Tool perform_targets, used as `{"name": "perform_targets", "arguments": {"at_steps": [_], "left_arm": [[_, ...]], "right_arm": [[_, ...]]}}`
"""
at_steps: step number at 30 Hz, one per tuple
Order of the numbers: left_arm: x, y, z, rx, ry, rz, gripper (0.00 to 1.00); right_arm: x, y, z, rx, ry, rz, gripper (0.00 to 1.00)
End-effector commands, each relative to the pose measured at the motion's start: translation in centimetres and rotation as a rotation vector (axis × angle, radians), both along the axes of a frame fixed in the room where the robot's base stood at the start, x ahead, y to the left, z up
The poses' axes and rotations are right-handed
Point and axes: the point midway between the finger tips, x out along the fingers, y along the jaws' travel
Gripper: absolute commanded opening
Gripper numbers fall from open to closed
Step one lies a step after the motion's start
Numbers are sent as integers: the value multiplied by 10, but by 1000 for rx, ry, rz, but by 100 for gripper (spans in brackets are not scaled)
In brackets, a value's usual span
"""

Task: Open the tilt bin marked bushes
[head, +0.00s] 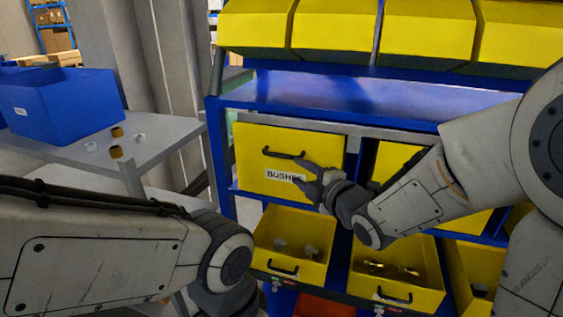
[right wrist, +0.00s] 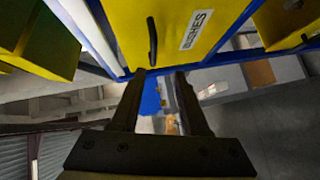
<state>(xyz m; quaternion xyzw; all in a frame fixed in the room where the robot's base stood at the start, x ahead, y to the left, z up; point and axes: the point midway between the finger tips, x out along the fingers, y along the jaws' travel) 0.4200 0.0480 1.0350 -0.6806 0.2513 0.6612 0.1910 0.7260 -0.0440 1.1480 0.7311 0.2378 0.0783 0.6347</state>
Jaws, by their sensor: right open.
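The tilt bin marked bushes (head: 258,165) is a yellow bin front in the blue rack, and it looks closed. Its dark handle (head: 284,154) sits above the white label (head: 285,176), which my gripper partly covers in the head view. In the right wrist view the bin (right wrist: 195,50) has its handle (right wrist: 152,42) just beyond my fingertips. My right gripper (head: 312,180) is open and empty in front of the label, close to the handle but not around it. It also shows in the right wrist view (right wrist: 160,75). My left arm is at the lower left; its fingers are not visible.
Below, open yellow bins (head: 291,236) and (head: 397,270) hold small metal parts. Closed yellow bins (head: 427,30) line the top. The blue rack shelf (head: 370,95) lies between. A blue box (head: 62,105) stands on a grey table (head: 165,140) at left.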

Motion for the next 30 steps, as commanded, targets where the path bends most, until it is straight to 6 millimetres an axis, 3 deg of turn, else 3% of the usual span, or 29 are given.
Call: {"name": "perform_targets", "arguments": {"at_steps": [8,21,30], "left_arm": [[0,0,4,0,0,0,0],[0,0,25,0,0,0,0],[0,0,26,0,0,0,0]], "right_arm": [[21,7,4,-19,-66,19,45],[86,41,-6,-19,-65,18,45],[95,46,-9,-18,-65,16,45]]}}
